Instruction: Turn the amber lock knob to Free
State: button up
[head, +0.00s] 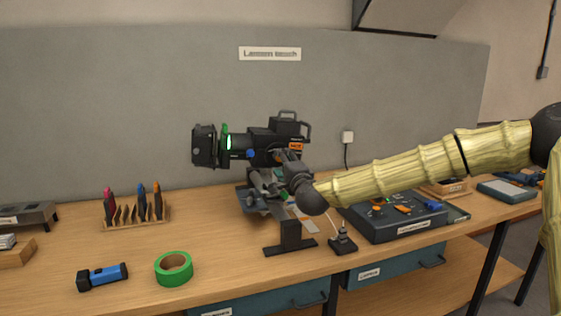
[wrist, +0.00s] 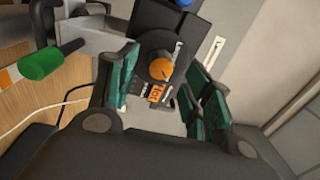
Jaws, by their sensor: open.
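The amber lock knob (wrist: 160,69) shows in the wrist view on a dark housing, with a pale pointer line on its face. An orange label (wrist: 158,93) with dark lettering sits just below it. My gripper (wrist: 163,66) is open, with one teal-padded finger on each side of the knob in that view. I see no finger touching the knob. In the head view the black stage lamp (head: 263,140) stands on the bench, and my gripper (head: 266,181) is at its lower right side. I cannot make out the knob's scale words.
A blue knob (head: 250,154) is on the lamp's side, and a green handle (wrist: 40,63) sticks out at left in the wrist view. Green tape (head: 174,268) and a blue flashlight (head: 102,276) lie at the front left.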

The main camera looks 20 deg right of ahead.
jog(key=s, duration=0.8)
jog(key=shift+f, duration=0.25)
jog(key=shift+s+d, duration=0.1)
